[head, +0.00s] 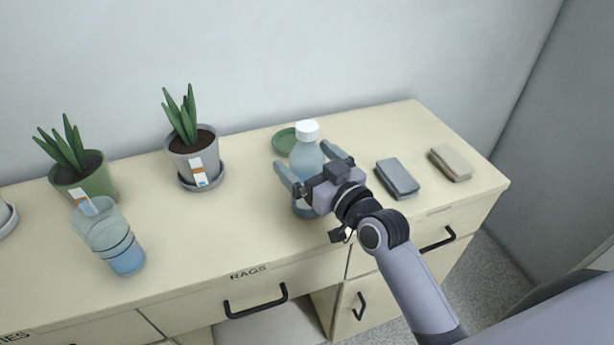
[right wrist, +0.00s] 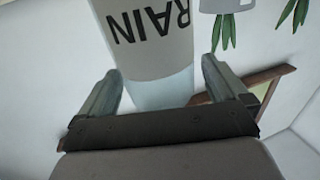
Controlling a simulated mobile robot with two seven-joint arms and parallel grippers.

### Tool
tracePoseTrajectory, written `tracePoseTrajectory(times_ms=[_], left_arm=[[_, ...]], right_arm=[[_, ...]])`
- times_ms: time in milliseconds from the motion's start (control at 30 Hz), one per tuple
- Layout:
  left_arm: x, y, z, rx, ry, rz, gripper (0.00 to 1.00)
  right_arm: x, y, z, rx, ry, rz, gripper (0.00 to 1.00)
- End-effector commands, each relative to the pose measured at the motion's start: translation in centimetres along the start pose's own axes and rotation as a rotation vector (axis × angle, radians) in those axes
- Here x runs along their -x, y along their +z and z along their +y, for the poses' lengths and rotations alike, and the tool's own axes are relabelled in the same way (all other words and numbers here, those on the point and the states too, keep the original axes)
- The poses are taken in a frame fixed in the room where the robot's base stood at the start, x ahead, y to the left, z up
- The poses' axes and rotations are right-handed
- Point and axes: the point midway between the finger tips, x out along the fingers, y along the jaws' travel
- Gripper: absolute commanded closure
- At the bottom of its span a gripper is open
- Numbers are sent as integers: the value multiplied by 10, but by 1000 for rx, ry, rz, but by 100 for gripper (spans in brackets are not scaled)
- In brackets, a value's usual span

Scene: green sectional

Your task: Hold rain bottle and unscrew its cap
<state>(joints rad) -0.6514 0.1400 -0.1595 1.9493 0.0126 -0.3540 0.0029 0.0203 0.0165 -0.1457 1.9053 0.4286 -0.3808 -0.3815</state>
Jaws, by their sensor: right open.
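The rain bottle (head: 306,160) stands upright on the cabinet top, pale blue and see-through with a white cap (head: 307,131) on it. In the right wrist view the bottle (right wrist: 150,50) shows its label reading RAIN, upside down, between the two fingers. My right gripper (head: 315,171) is open, its fingers on either side of the bottle's body. The gripper and wrist hide part of the bottle's lower half. I cannot tell whether the fingers touch it. My left gripper is not in view.
A green saucer (head: 285,141) lies just behind the bottle. A grey folded cloth (head: 397,178) and a beige one (head: 451,163) lie to the right. The cabinet top between is clear.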

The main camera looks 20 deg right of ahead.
Motion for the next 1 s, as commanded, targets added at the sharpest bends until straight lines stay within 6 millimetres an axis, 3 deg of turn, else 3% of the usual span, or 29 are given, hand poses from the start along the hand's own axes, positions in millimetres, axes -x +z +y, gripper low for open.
tracePoseTrajectory(times_ms=[233,267,433,467,767,1000], left_arm=[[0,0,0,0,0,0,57],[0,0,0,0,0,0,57],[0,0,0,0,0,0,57],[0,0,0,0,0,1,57],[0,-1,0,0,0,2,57],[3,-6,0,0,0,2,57]], right_arm=[[-2,0,0,0,0,0,0],[-2,0,0,0,0,0,7],[-2,0,0,0,0,0,62],[-2,0,0,0,0,0,66],[-2,-4,0,0,0,4,66],[-2,-30,0,1,1,8,66]])
